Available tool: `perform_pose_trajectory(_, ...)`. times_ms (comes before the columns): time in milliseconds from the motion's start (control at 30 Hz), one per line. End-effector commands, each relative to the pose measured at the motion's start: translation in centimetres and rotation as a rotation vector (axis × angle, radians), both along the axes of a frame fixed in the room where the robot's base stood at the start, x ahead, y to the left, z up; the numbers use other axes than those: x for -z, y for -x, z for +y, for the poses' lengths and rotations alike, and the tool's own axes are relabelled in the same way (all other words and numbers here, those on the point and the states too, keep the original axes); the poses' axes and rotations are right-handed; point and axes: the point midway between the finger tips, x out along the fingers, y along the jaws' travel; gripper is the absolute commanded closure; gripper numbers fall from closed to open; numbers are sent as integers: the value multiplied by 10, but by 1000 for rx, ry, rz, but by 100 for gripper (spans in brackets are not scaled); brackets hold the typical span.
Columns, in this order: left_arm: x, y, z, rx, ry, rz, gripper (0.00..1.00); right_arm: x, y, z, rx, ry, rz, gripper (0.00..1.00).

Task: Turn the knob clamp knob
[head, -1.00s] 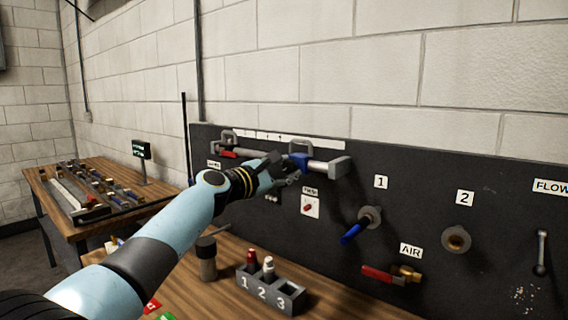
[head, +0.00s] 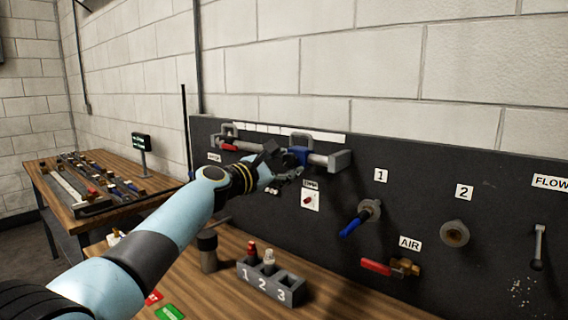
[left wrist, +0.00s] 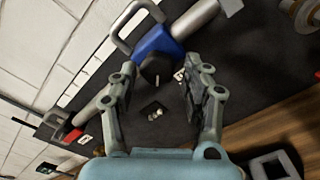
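A blue clamp body (head: 299,156) sits on a grey rail high on the dark panel. In the left wrist view the blue body (left wrist: 157,43) has a dark round knob (left wrist: 153,70) below it. My left gripper (head: 282,164) is just in front of the panel beside the blue clamp. In the left wrist view its two fingers (left wrist: 165,80) are spread wide, with the knob between and slightly beyond the tips. No finger clearly touches the knob. In the head view my gripper hides the knob. My right gripper is not in view.
The panel (head: 335,240) also carries a blue-handled valve (head: 357,221), a red-handled air valve (head: 389,267) and a small red switch (head: 309,200).

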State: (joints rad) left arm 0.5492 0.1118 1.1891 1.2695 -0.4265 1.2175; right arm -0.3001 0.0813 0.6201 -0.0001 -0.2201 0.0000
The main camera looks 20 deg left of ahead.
Motion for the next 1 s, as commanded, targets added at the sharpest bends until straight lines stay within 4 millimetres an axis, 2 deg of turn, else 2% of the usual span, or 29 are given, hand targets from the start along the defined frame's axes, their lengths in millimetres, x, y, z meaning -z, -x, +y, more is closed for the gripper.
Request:
perform_pose_trajectory(300, -2, 0, 0, -1, 0, -4, 43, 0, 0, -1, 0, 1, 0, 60)
perform_pose_trajectory(433, -1, 9, 4, -1, -2, -4, 43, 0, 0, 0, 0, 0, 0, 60)
perform_pose_trajectory(567, -1, 31, 12, -1, -3, -3, 43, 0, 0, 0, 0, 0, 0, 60)
perform_pose_trajectory(800, 0, 81, 30, -1, -4, -2, 43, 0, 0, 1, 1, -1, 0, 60)
perform_pose_trajectory(1000, -1, 107, 39, -1, -2, -1, 43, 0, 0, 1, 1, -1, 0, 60)
